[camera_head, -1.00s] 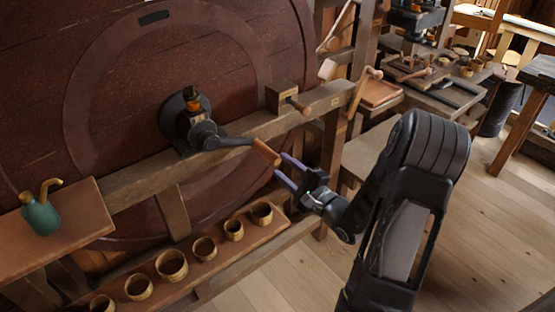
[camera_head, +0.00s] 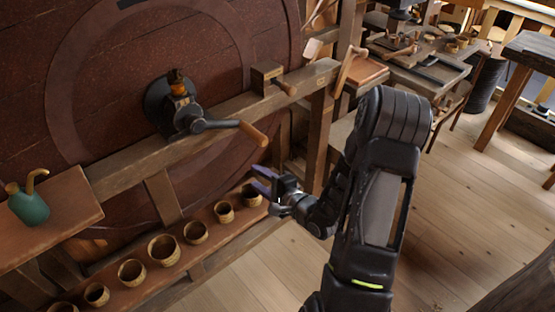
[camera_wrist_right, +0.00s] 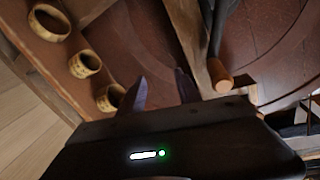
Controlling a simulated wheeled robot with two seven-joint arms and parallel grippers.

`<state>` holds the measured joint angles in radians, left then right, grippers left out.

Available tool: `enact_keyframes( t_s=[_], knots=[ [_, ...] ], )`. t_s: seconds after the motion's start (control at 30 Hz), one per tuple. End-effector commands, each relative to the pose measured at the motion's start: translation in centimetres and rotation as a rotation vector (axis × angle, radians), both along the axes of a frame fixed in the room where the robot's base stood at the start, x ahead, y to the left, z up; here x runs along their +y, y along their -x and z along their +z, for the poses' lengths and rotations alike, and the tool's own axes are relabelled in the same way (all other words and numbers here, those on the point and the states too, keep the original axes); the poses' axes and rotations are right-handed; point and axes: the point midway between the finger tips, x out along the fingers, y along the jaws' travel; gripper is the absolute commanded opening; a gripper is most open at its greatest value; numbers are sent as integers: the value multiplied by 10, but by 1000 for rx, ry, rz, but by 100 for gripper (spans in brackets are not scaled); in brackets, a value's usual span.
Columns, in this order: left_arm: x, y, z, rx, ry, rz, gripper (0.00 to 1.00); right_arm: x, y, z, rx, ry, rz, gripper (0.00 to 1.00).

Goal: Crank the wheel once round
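The large dark red wooden wheel (camera_head: 110,75) fills the upper left of the head view. Its crank has a black hub and arm (camera_head: 195,122) ending in a wooden handle (camera_head: 253,133) that points right. The handle's round end also shows in the right wrist view (camera_wrist_right: 221,80). My right gripper (camera_head: 259,180) is below the handle in the head view, apart from it. In the right wrist view its two fingers (camera_wrist_right: 162,88) are spread with nothing held between them, and the handle lies to their right. My left gripper is out of view.
A wooden beam (camera_head: 135,168) crosses in front of the wheel under the crank, with a pegged block (camera_head: 268,78) on it. A low shelf holds several small cups (camera_head: 163,249). A green jug (camera_head: 29,207) stands at left. Floor at right is open.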

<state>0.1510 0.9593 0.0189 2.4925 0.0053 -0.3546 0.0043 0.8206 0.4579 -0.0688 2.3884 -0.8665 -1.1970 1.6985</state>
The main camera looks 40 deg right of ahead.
Motion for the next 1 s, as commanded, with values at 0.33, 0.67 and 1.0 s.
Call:
enact_keyframes(
  t_s=[0.33, 0.67, 1.0],
  knots=[
    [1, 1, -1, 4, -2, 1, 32, 213, 57, -177, 566, 560, 648, 40],
    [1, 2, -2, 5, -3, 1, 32, 320, 199, -230, 719, 836, 1376, 40],
    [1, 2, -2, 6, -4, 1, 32, 327, 216, -232, 718, 857, 1459, 40]
  ],
)
